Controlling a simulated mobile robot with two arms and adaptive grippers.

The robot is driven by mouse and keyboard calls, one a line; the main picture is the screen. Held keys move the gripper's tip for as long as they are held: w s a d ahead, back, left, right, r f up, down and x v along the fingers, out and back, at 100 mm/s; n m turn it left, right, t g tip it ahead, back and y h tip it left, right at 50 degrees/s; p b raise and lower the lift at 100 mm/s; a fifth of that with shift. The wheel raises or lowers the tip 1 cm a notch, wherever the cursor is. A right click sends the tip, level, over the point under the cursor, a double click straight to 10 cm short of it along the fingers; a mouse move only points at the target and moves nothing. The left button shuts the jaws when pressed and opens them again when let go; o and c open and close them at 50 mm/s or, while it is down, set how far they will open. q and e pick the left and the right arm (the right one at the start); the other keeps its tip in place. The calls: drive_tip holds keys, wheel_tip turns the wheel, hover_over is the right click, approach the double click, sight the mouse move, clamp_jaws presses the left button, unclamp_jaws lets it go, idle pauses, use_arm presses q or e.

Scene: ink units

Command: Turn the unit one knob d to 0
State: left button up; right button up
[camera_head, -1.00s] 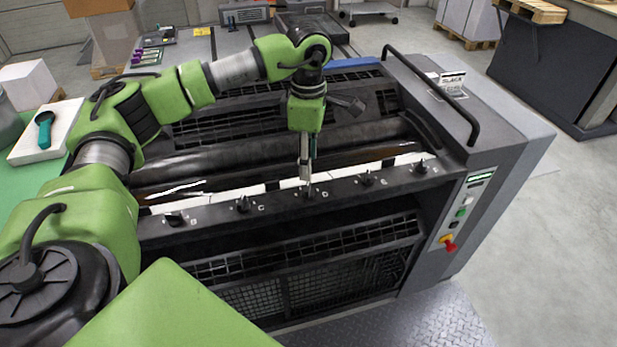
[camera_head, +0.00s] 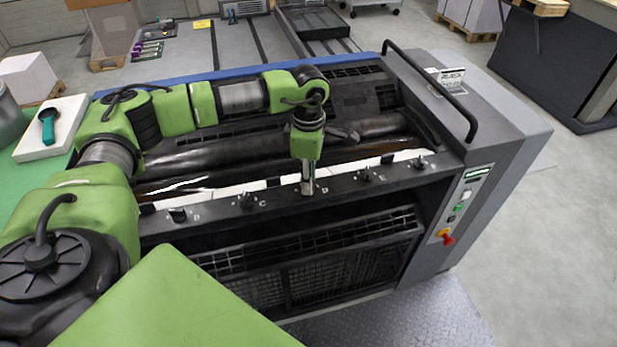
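The black ink unit one (camera_head: 280,215) has a dark front rail with a row of small black knobs lettered from B on the left. Knob d stands in the middle of this row, beside the letter D, and is hidden by my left gripper (camera_head: 308,188). The gripper points down with its grey fingers close together at knob d's place. I cannot tell whether they are closed on the knob, or which way the knob points. My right gripper is out of view.
Knob C (camera_head: 245,201) is left of the gripper and knob E (camera_head: 365,175) right of it. A black handrail (camera_head: 440,90) runs along the right housing, with a red emergency button (camera_head: 447,238) below. A green table with a white board (camera_head: 50,130) is at left.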

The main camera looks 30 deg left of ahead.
use_arm(q)
drive_tip(key=shift+n, duration=0.3)
drive_tip(key=n+b, duration=0.2)
drive_tip(key=n, duration=0.1)
drive_tip(key=shift+f+b, duration=0.15)
drive_tip(key=shift+b, duration=0.2)
drive_tip(key=n+b, duration=0.2)
drive_tip(key=n, duration=0.3)
drive_tip(key=shift+n, duration=0.4)
drive_tip(key=n+b, duration=0.2)
drive_tip(key=n, duration=0.8)
drive_tip(key=shift+a+b, duration=0.1)
drive_tip(key=shift+b, duration=0.3)
drive_tip(key=shift+r+n, duration=0.2)
drive_tip(key=shift+n, duration=0.3)
drive_tip(key=o, duration=1.1)
